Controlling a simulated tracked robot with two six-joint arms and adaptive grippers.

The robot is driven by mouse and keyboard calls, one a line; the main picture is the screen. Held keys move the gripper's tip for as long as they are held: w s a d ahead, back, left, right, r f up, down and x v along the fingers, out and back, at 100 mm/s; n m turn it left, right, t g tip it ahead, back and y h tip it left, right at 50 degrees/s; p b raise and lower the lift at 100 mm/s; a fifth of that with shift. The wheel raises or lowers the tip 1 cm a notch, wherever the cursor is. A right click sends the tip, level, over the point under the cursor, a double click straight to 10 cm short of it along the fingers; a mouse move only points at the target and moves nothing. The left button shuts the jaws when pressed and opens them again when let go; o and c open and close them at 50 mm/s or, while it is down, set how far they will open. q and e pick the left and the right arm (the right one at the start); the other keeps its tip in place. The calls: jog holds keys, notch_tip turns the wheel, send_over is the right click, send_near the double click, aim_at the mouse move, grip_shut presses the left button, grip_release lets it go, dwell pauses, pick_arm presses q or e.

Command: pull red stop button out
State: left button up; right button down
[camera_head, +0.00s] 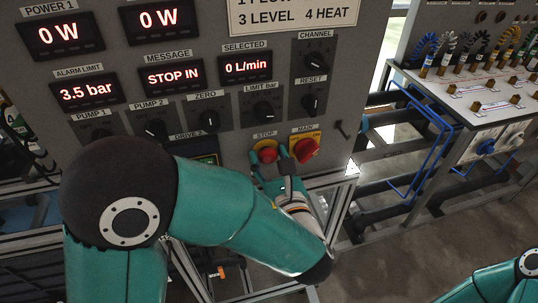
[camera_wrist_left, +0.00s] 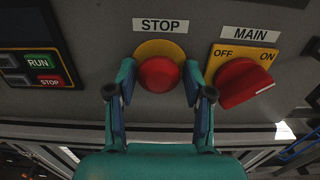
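The red stop button (camera_head: 267,154) is a round mushroom head on a yellow plate under the STOP label, low on the grey panel. It also shows in the left wrist view (camera_wrist_left: 159,75), upper middle. My left gripper (camera_head: 270,161) is open in front of the panel, its fingers on either side of the button. In the wrist view my left gripper (camera_wrist_left: 161,76) shows a narrow gap between each finger and the red head. The MESSAGE display (camera_head: 171,76) reads STOP IN. My right gripper is not in view.
The red MAIN rotary switch (camera_head: 306,150) sits close to the right of the button, near my right-hand finger. A RUN/STOP key panel (camera_wrist_left: 36,68) is to the left. Knobs and displays fill the panel above. A bench with blue pipes (camera_head: 419,130) stands at right.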

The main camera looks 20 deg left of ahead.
pick_arm(q)
jog(key=shift+o, duration=1)
jog(key=shift+s, duration=0.1)
jog(key=v, duration=0.7)
jog(key=shift+b, duration=0.35)
